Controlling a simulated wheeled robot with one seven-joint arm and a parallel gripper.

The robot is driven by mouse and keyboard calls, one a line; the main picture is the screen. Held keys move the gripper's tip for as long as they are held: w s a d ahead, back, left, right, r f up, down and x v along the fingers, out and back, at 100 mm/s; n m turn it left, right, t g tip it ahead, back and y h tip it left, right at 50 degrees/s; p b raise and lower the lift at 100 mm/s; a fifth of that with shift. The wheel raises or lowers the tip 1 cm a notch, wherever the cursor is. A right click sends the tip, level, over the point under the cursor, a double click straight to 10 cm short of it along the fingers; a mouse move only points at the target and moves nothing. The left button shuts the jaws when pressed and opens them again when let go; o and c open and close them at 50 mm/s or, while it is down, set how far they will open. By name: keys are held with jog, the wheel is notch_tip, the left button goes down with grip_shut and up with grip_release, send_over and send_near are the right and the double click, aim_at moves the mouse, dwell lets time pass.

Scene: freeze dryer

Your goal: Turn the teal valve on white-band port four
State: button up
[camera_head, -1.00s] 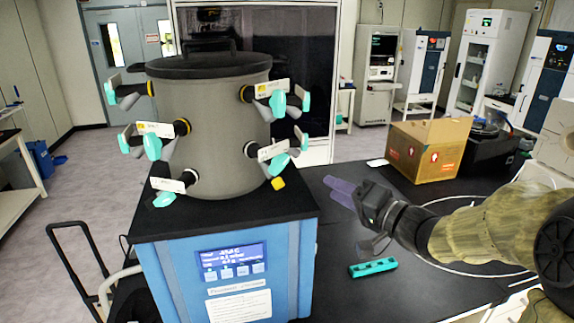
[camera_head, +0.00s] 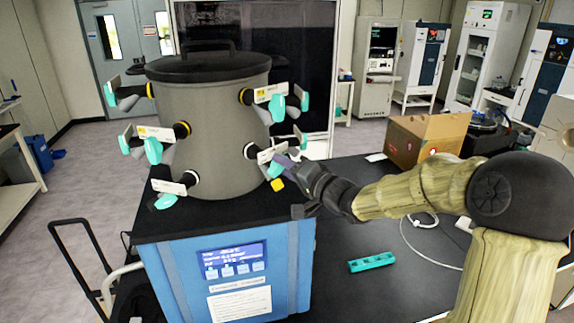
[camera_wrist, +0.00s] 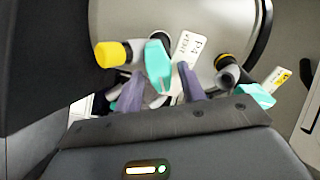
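The grey drum (camera_head: 222,140) of the freeze dryer carries several ports with teal valve handles. A port with a white-band label (camera_head: 264,153) is at its lower right, its teal valve (camera_head: 275,170) partly hidden by my gripper (camera_head: 284,161). In the wrist view, this teal valve (camera_wrist: 157,65) shows beside a white label (camera_wrist: 187,47), whose small text seems to read P4. My gripper's purple fingers (camera_wrist: 160,74) are apart, one on either side of the teal handle in the picture. I cannot tell whether they touch it.
A yellow cap (camera_wrist: 112,53) is close left of the valve in the wrist view. Another teal valve (camera_wrist: 255,95) is to the right. A teal rack (camera_head: 372,262) lies on the black bench (camera_head: 345,220). A cardboard box (camera_head: 425,140) stands behind my arm.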

jog(key=shift+c, duration=0.2)
grip_shut()
jog(key=shift+n, duration=0.3)
jog(key=n+b, duration=0.6)
jog(key=n, duration=0.5)
jog(key=shift+s+a+b, duration=0.1)
jog(key=shift+s+b, duration=0.05)
jog(key=shift+b, duration=0.15)
dwell(0.5)
jog(key=shift+o, duration=0.2)
grip_release()
